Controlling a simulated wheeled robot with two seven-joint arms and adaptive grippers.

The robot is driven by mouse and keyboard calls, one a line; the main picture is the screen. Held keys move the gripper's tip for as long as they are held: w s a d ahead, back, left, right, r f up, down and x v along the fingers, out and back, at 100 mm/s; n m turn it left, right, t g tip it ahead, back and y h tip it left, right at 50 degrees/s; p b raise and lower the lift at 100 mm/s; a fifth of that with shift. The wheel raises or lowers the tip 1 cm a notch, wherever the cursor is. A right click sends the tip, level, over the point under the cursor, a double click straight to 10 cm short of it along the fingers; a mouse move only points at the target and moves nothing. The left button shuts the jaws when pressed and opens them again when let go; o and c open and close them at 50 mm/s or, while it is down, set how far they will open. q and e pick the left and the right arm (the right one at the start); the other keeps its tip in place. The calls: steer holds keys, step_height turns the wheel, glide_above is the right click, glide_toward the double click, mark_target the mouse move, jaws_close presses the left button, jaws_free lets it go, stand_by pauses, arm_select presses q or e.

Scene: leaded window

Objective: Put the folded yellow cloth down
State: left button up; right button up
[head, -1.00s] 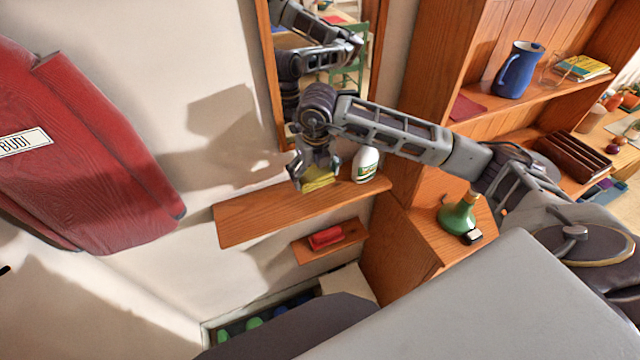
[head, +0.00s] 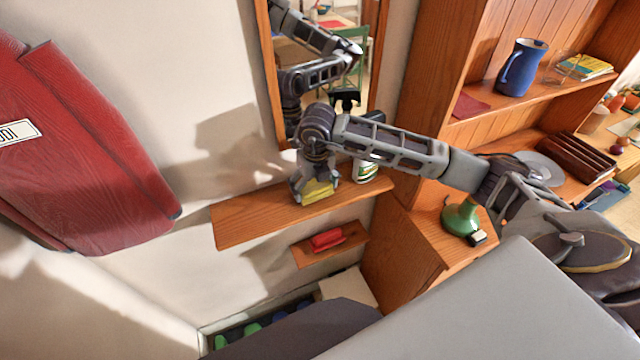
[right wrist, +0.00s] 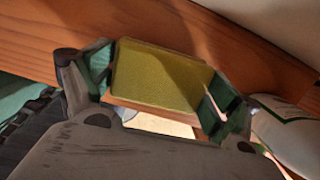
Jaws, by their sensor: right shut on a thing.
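The folded yellow cloth (head: 317,189) is between the fingers of my right gripper (head: 316,194), at the upper wooden shelf (head: 240,222) under the mirror. In the right wrist view the cloth (right wrist: 160,76) is a flat yellow-green block, with a finger of my right gripper (right wrist: 158,88) shut against each side. Wood of the shelf (right wrist: 60,40) shows behind and below it. I cannot tell whether the cloth touches the shelf. My left gripper is not in view.
A white spray bottle (head: 366,170) stands on the shelf just right of my right gripper; it also shows in the right wrist view (right wrist: 288,122). The shelf's left part is clear. A lower small shelf (head: 345,247) holds a red brush (head: 327,239). A mirror frame (head: 268,90) rises behind.

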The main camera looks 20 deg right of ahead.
mark_target(313, 186)
steer(key=shift+f, duration=0.15)
steer(key=o, duration=0.7)
steer(key=shift+p, duration=0.3)
steer(key=r+b, duration=0.1)
steer(key=r, duration=0.1)
steer(key=s+r+b, duration=0.1)
steer(key=r, duration=0.2)
steer(key=shift+a, duration=0.1)
steer(key=shift+s+r+b, duration=0.2)
steer(key=shift+s+r, duration=0.05)
steer(key=shift+r, duration=1.15)
steer(key=shift+s+r+b, duration=0.2)
steer(key=shift+r, duration=1.25)
steer(key=shift+s+r+b, duration=0.2)
steer(key=shift+s+r, duration=0.05)
steer(key=shift+r, duration=1.15)
